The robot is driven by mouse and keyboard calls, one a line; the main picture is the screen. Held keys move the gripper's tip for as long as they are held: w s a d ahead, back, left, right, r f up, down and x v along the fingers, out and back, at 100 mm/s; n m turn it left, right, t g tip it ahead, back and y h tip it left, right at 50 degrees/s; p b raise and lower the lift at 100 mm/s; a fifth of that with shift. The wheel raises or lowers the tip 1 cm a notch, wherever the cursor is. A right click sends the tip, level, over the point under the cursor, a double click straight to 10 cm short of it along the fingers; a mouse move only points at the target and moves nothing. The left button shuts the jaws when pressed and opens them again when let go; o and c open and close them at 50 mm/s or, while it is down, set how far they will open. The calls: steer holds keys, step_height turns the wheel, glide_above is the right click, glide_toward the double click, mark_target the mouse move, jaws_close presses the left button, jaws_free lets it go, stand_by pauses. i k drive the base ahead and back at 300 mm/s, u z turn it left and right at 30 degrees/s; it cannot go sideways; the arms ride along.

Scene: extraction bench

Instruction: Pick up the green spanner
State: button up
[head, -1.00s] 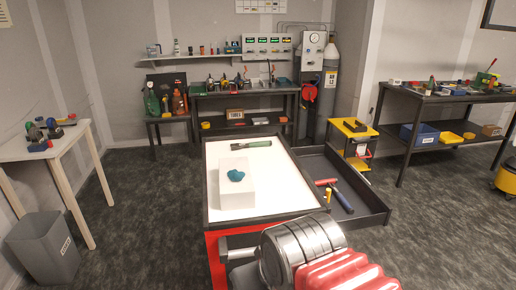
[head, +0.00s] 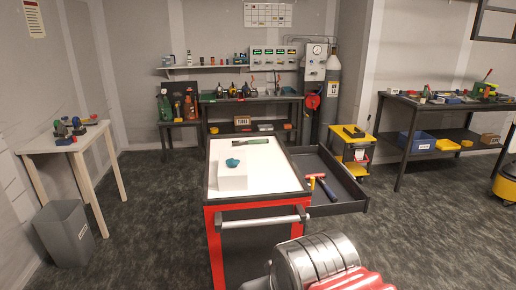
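No tool shows clearly as a green spanner. A long green tool with a darker end (head: 257,141) lies flat near the far edge of the white cart top (head: 270,180); it is too small to tell whether it is the spanner. A teal lump (head: 232,162) sits on a white block (head: 232,181) on the left part of the same top. My gripper is out of view; only silver and red parts of my arm show at the bottom, in front of the cart.
A grey bin (head: 64,232) and side table (head: 65,147) stand left. A yellow trolley (head: 352,150) and workbench (head: 440,103) stand right.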

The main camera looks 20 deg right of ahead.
mark_target(262, 141)
steer(key=u, duration=0.05)
steer(key=k, duration=0.9)
steer(key=z, duration=1.6)
steer(key=i, duration=2.4)
